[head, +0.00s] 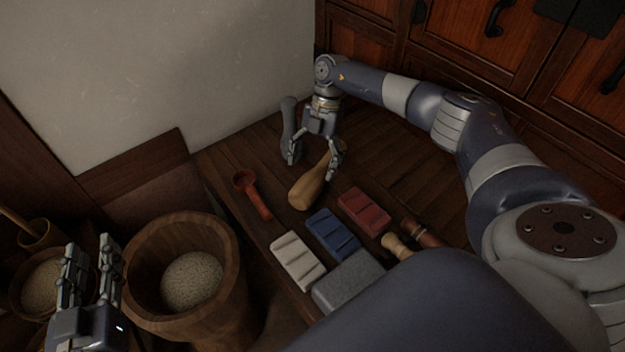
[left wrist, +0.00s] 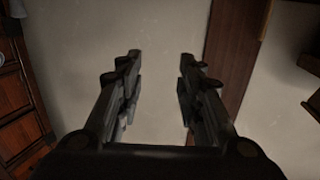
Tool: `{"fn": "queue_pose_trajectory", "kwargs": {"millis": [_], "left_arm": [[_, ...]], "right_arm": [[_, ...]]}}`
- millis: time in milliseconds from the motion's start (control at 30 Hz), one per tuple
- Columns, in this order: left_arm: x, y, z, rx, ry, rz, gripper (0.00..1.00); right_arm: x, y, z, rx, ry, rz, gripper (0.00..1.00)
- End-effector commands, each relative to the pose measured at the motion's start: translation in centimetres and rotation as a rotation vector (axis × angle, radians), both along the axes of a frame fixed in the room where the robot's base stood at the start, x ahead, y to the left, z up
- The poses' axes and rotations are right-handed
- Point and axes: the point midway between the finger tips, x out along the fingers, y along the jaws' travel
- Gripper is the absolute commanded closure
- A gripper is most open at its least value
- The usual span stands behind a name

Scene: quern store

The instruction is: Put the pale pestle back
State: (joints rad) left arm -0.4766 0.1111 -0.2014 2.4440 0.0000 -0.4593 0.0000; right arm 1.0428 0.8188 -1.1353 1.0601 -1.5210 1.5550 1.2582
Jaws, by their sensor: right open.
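A pale tan wooden pestle (head: 308,192) lies on the dark wooden bench top in the head view, its thick end toward me and its thinner end running up behind one finger of my right gripper. My right gripper (head: 312,167) is open above the bench, its fingers pointing down and spread. One finger overlaps the pestle's thin end; I cannot tell whether they touch. A grey pestle-shaped tool (head: 289,125) stands beside the other finger. My left gripper (head: 92,258) is open and empty near the wooden tub, and its parted fingers also show in the left wrist view (left wrist: 158,80).
A red scoop (head: 252,194), white (head: 298,260), blue (head: 332,233) and red (head: 363,210) blocks, and a grey stone block (head: 348,280) lie on the bench. A wooden tub (head: 225,255) of grain stands left. Cabinets (head: 470,35) line the back right.

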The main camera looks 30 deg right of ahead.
Motion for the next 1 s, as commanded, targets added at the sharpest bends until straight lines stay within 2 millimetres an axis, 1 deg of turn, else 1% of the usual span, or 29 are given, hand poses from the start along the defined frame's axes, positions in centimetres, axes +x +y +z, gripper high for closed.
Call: {"fn": "queue_pose_trajectory", "kwargs": {"millis": [67,167,267,500,600,733,967,1000], "left_arm": [[0.1,-0.1,0.5,-0.008,-0.030,-0.002,0.66],[0.2,-0.4,1.8,-0.026,-0.099,-0.006,0.66],[0.2,-0.6,3.5,-0.047,-0.182,-0.012,0.66],[-0.4,-0.9,7.2,-0.097,-0.370,-0.022,0.66],[-0.8,-1.0,8.3,-0.112,-0.424,-0.025,0.66],[-1.1,-1.0,9.1,-0.123,-0.461,-0.027,0.66],[-1.1,-1.0,9.2,-0.124,-0.465,-0.027,0.66],[-1.1,-1.0,9.2,-0.124,-0.465,-0.027,0.66]], "right_arm": [[-0.1,0.0,-0.5,-0.001,0.002,0.001,0.20],[-0.4,0.1,-1.3,-0.001,0.002,0.000,0.20],[-0.6,0.2,-2.1,-0.001,0.002,0.000,0.20],[-1.1,0.7,-4.0,-0.001,0.002,0.002,0.20],[-1.2,0.9,-4.6,-0.001,0.002,0.001,0.20],[-1.3,1.1,-4.9,-0.001,0.002,0.001,0.20],[-1.3,1.1,-4.9,-0.001,0.002,0.001,0.20],[-1.3,1.1,-4.9,-0.001,0.002,0.001,0.25]]}}
